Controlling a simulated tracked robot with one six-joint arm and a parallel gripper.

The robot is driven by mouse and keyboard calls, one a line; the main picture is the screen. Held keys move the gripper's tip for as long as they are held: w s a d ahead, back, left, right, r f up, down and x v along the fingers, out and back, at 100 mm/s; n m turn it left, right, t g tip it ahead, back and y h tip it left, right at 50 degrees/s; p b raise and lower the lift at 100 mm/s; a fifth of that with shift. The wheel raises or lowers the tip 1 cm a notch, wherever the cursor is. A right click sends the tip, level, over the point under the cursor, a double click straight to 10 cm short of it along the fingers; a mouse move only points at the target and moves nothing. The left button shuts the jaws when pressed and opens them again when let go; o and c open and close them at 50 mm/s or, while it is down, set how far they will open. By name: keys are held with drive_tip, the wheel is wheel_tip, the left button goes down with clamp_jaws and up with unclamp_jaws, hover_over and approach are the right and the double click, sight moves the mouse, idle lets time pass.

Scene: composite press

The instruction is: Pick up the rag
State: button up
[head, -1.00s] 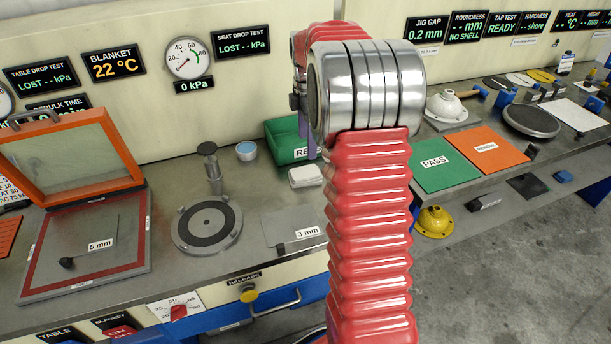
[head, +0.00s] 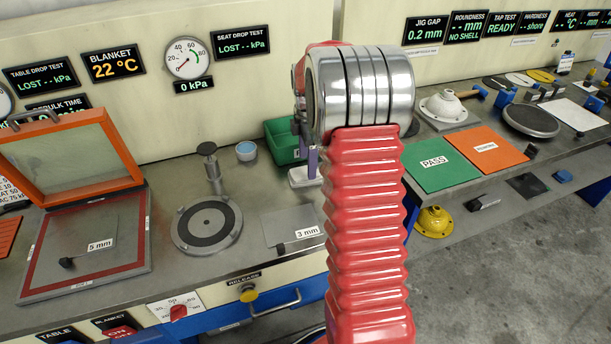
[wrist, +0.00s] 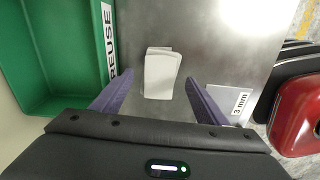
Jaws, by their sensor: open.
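The rag (wrist: 161,70) is a small white folded cloth lying on the grey bench top. In the head view the rag (head: 300,180) shows beside the green bin, partly hidden by a purple finger. My gripper (wrist: 158,82) is open, its two purple fingers spread to the left and right of the rag's near part in the wrist view. Nothing is held between them. How far the fingertips are above the bench is hard to tell. In the head view my gripper (head: 311,165) is mostly hidden behind my red arm.
A green bin (wrist: 50,95) labelled REUSE stands close left of the rag. A 3 mm plate (head: 288,228) lies in front of it. A round black-ringed disc (head: 207,224), a grey post and a blue-topped tin (head: 246,151) stand to the left.

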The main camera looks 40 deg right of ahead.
wheel_tip(320, 180, down, 3)
drive_tip(key=shift+f, duration=0.2)
drive_tip(key=shift+c, duration=0.2)
drive_tip(key=c, duration=1.1)
drive_tip(key=shift+r, duration=0.15)
wheel_tip(320, 180, up, 10)
drive_tip(key=shift+f, duration=0.1)
idle(0.6)
drive_tip(key=o, duration=0.5)
drive_tip(key=c, duration=0.6)
